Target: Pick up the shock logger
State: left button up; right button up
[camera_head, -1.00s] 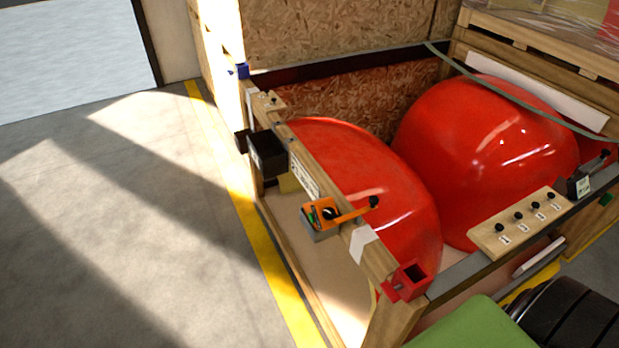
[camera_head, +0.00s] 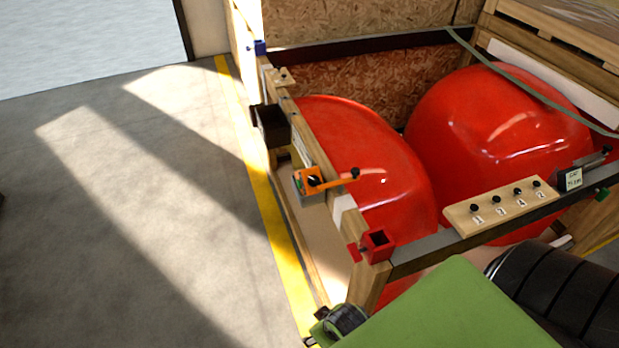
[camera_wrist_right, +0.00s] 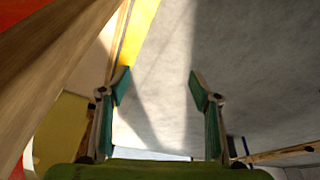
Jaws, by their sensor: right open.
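A small grey box with an orange top (camera_head: 309,182) sits at the outer side of the crate's left rail. An orange lever with a black knob reaches from it over the rail. It looks like the shock logger, but I cannot read a label to confirm. My right gripper (camera_wrist_right: 160,88) is open and empty in the right wrist view, with only floor between its green-padded fingers. In the head view, part of it shows at the bottom, below the crate's near corner and apart from the orange-topped box. My left gripper is not in view.
The wooden crate (camera_head: 364,290) holds two red nosecones (camera_head: 365,160) (camera_head: 500,140). Its rails carry a red corner bracket (camera_head: 377,246), a numbered knob board (camera_head: 500,208), a small labelled device (camera_head: 573,180) and a dark open box (camera_head: 271,125). Floor left of the yellow line (camera_head: 285,250) is clear.

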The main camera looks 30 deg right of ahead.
jog(key=w+r+t, duration=0.1)
jog(key=w+r, duration=0.2)
jog(key=r, duration=0.7)
jog(key=m+t+h+p, duration=0.2)
jog(key=m+t+h, duration=0.15)
jog(key=t, duration=0.45)
send_near(308, 171)
jog(key=w+d+r, duration=0.2)
jog(key=w+r, duration=0.2)
jog(key=shift+m+t, duration=0.3)
jog(key=shift+m, duration=0.05)
notch_tip(308, 171, down, 8)
jog(key=shift+r, duration=0.2)
jog(key=shift+p+x, duration=0.75)
jog(key=shift+x, duration=2.85)
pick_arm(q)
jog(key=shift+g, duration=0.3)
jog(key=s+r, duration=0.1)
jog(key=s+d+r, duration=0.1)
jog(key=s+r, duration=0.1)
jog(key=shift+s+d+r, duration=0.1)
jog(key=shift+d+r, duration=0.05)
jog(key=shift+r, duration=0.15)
pick_arm(e)
jog(key=shift+a, duration=0.1)
jog(key=shift+c, duration=0.5)
jog(key=c, duration=1.4)
